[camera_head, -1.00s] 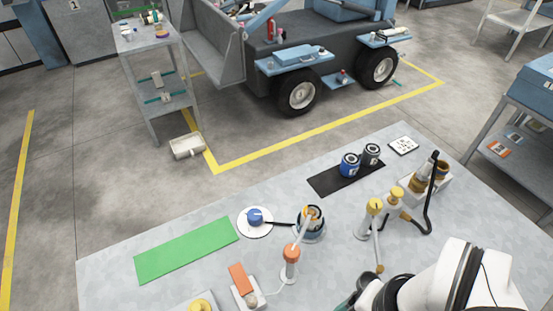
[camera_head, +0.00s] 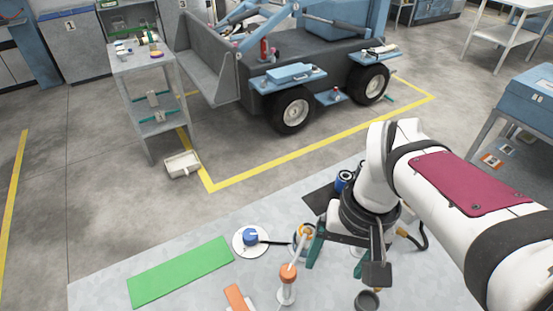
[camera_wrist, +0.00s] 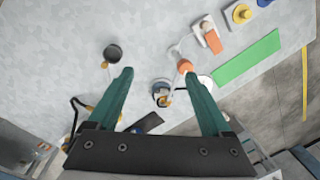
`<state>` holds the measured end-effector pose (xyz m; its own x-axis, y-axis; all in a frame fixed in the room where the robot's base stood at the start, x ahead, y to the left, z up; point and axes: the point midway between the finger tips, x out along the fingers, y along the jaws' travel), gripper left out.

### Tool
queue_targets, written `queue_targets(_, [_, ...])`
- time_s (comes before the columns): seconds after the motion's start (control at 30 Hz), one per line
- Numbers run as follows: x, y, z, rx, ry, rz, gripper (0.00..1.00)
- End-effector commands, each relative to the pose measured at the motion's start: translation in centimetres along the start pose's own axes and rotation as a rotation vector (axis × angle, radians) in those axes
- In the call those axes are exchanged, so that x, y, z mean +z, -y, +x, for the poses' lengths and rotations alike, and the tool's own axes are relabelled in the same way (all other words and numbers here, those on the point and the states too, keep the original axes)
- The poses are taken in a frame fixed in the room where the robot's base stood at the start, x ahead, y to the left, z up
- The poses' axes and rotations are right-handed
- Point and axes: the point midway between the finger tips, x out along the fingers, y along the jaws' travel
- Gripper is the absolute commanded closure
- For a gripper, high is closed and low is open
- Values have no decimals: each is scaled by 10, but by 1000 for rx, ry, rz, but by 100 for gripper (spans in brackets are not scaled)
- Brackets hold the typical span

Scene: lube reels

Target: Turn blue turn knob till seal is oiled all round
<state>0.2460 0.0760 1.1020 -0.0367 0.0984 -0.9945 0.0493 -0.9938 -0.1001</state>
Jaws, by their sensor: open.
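The blue turn knob (camera_head: 250,237) sits on a white round disc (camera_head: 240,250) on the table. A dark rod runs from it to a round canister (camera_head: 297,243) under an orange-tipped arm. The canister also shows in the wrist view (camera_wrist: 160,87), between my fingers. I cannot make out the seal or any oil on it. My gripper (camera_head: 342,262) is open and empty, to the right of the knob and canister, fingers pointing down. In the wrist view, my gripper's (camera_wrist: 157,73) right finger hides the knob; only part of the white disc shows beside it.
An orange-topped post (camera_head: 288,282) stands just in front of the canister. A dark cup (camera_head: 367,299) is at the front right. A green mat (camera_head: 180,272) lies left of the knob. A blue can (camera_head: 343,180) stands behind my arm. The table between mat and disc is clear.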

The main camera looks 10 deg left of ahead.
Motion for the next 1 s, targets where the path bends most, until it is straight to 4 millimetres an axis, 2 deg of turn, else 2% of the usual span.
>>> queue_targets(0.03, [-38,26,5,19,13,-168,17])
queue_targets(0.1, [-87,68,20,46,17,-418,17])
queue_targets(0.13, [-104,86,30,57,18,-514,17])
queue_targets(0.23, [-141,142,63,85,21,-779,17])
queue_targets(0.3, [-153,168,82,98,23,-902,17])
queue_targets(0.37, [-158,181,92,104,23,-965,17])
queue_targets(0.43, [-161,188,100,108,23,-998,17])
queue_targets(0.57, [-161,186,122,109,25,-1001,17])
queue_targets(0.8, [-163,178,193,107,26,-998,17])
queue_targets(1.0, [-165,174,236,107,23,-997,17])
